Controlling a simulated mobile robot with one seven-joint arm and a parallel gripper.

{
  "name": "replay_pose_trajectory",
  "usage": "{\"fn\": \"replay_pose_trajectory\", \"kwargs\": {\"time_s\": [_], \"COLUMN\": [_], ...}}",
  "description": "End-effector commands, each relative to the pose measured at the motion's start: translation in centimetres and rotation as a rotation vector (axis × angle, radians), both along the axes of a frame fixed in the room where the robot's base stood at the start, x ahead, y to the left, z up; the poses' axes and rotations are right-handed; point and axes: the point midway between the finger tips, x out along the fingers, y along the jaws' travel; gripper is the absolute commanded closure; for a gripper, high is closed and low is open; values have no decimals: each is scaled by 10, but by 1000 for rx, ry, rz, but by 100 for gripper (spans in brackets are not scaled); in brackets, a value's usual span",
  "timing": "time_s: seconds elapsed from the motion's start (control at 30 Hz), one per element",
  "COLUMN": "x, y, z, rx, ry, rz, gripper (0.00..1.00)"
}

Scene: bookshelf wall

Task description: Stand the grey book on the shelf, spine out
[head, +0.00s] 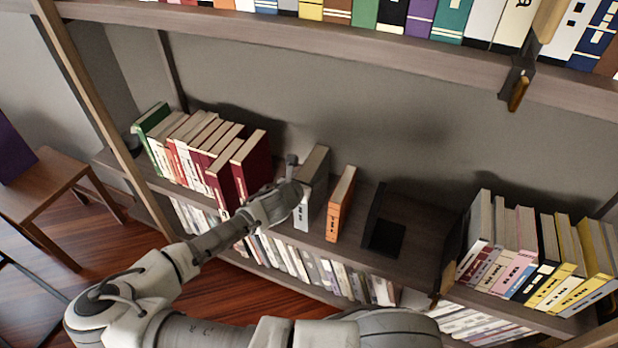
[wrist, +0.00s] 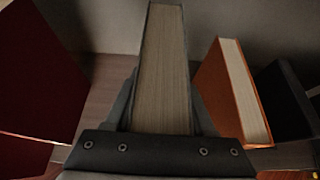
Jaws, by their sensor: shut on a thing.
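The grey book (head: 312,188) is upright on the middle shelf (head: 425,222) in the head view, between the red books and an orange book. Its labelled spine faces out toward the room. My gripper (head: 293,182) is at its left and top side, shut on it. In the wrist view the grey book (wrist: 165,75) stands between my two fingers (wrist: 163,115), its page edges facing the camera. Whether its bottom touches the shelf is hard to tell.
An orange book (head: 341,204) stands just right of the grey book, with a black bookend (head: 382,230) beyond it. Dark red books (head: 250,165) stand at left with a gap between. More books (head: 530,255) fill the right end. An upper shelf (head: 300,32) overhangs.

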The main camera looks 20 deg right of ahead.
Motion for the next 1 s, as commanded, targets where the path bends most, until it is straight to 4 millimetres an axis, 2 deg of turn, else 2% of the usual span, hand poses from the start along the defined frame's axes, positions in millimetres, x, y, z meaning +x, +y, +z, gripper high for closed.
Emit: {"fn": "replay_pose_trajectory", "kwargs": {"time_s": [0.7,0.73,0.9,1.0], "x": [0,0,0,0], "y": [-1,-1,-1,0], "z": [-3,-2,-3,-4], "rx": [-4,-3,-2,-2], "ry": [-5,-4,-2,-1], "rz": [-3,-3,-1,-1], "gripper": [100,40,10,10]}}
